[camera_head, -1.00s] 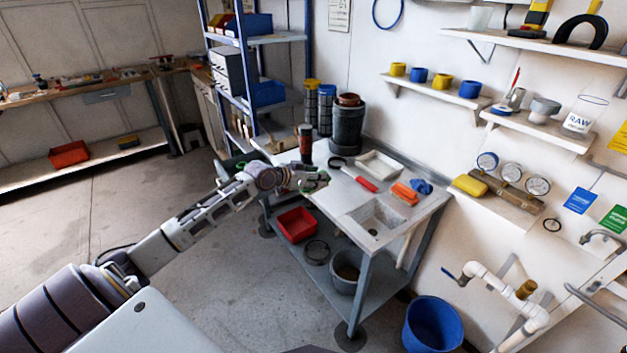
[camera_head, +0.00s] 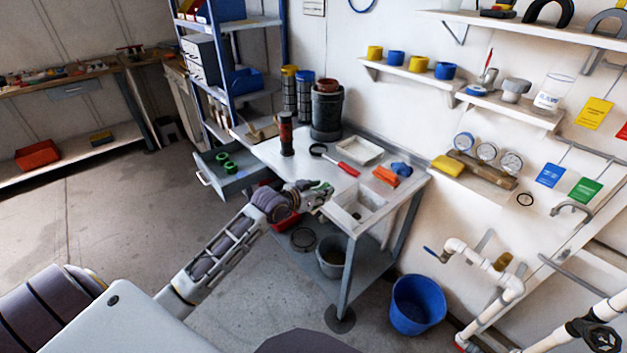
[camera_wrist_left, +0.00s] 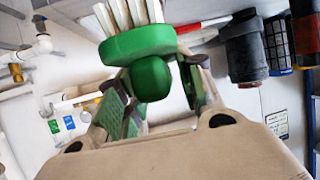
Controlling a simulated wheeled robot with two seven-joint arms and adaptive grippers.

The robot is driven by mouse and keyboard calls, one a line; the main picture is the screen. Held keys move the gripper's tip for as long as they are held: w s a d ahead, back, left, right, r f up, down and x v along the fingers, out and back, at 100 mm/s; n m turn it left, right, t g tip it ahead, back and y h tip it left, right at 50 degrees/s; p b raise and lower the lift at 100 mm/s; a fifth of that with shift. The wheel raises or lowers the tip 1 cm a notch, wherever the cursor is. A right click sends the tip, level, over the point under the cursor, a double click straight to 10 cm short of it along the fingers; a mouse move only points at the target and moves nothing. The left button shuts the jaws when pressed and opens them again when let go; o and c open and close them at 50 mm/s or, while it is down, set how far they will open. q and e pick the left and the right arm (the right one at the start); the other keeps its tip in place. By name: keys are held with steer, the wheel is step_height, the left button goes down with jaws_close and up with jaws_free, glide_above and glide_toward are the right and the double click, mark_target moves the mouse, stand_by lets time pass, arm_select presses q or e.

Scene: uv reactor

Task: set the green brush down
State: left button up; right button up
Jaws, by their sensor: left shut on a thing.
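The green brush (camera_wrist_left: 150,77) is between the fingers of my left gripper (camera_wrist_left: 160,95) in the left wrist view, its pale bristles pointing away from the palm. I cannot tell from the head view whether the brush touches the bench top. My right gripper is not clearly in view.
An open drawer (camera_head: 235,178) holds green items.

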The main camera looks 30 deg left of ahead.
arm_select(q)
steer(key=s+d+f+n+y, duration=0.1)
steer(key=s+d+f, duration=0.2)
steer(key=s+f, duration=0.4)
steer(key=s+d+f+n+y, duration=0.1)
steer(key=s+d+f, duration=0.3)
steer(key=s+f, duration=0.2)
steer(key=shift+s+d+f+y, duration=0.2)
steer(key=shift+s+f+y, duration=0.2)
steer(key=shift+s, duration=0.2)
steer(key=shift+d, duration=0.1)
